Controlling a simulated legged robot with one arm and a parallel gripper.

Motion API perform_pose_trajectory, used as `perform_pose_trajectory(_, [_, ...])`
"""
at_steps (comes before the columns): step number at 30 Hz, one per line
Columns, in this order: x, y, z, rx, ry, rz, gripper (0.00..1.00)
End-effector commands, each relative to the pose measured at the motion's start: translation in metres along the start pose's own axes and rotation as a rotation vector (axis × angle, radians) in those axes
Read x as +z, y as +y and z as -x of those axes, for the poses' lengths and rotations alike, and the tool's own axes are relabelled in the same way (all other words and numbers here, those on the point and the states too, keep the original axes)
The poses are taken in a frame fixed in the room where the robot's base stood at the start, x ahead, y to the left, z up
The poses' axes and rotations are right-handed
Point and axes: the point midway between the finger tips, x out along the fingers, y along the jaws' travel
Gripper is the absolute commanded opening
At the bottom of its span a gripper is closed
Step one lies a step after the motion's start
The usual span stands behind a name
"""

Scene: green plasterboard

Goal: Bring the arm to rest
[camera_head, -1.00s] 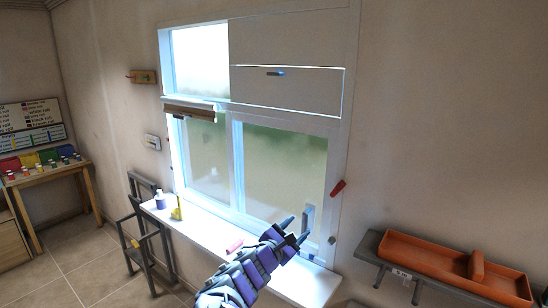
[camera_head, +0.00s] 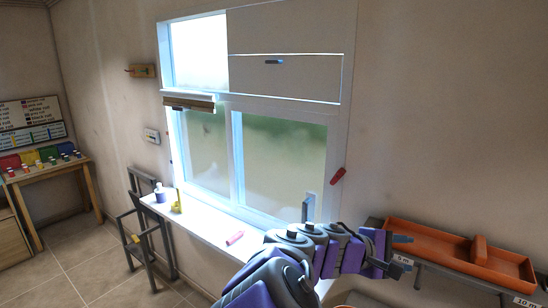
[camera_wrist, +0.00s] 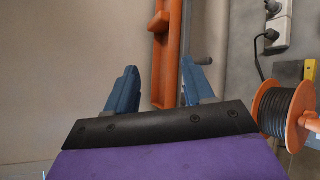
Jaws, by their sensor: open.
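My arm (camera_head: 310,250) reaches across the lower right of the head view, in front of the window sill's right end. My gripper (camera_head: 400,254) points right, by the left end of the orange tray. In the wrist view my gripper (camera_wrist: 160,82) shows two blue fingers spread apart with nothing held between them. An orange part of the tray (camera_wrist: 160,60) shows behind the gap between them; I cannot tell the exact distance.
The orange tray (camera_head: 430,245) sits on a grey wall shelf at right. The window sill (camera_head: 205,230) holds a small bottle (camera_head: 160,193) and a pink roll (camera_head: 235,238). An orange cable reel (camera_wrist: 277,112) and wall sockets (camera_wrist: 278,25) show at the wrist view's right.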

Motion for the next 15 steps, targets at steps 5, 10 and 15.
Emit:
perform_pose_trajectory(5, [0.066,-0.093,-0.013,-0.322,-0.045,-0.250,0.53])
perform_pose_trajectory(10, [0.097,-0.189,0.006,-0.635,-0.054,-0.429,0.53])
perform_pose_trajectory(15, [0.107,-0.280,0.054,-0.946,-0.038,-0.540,0.53])
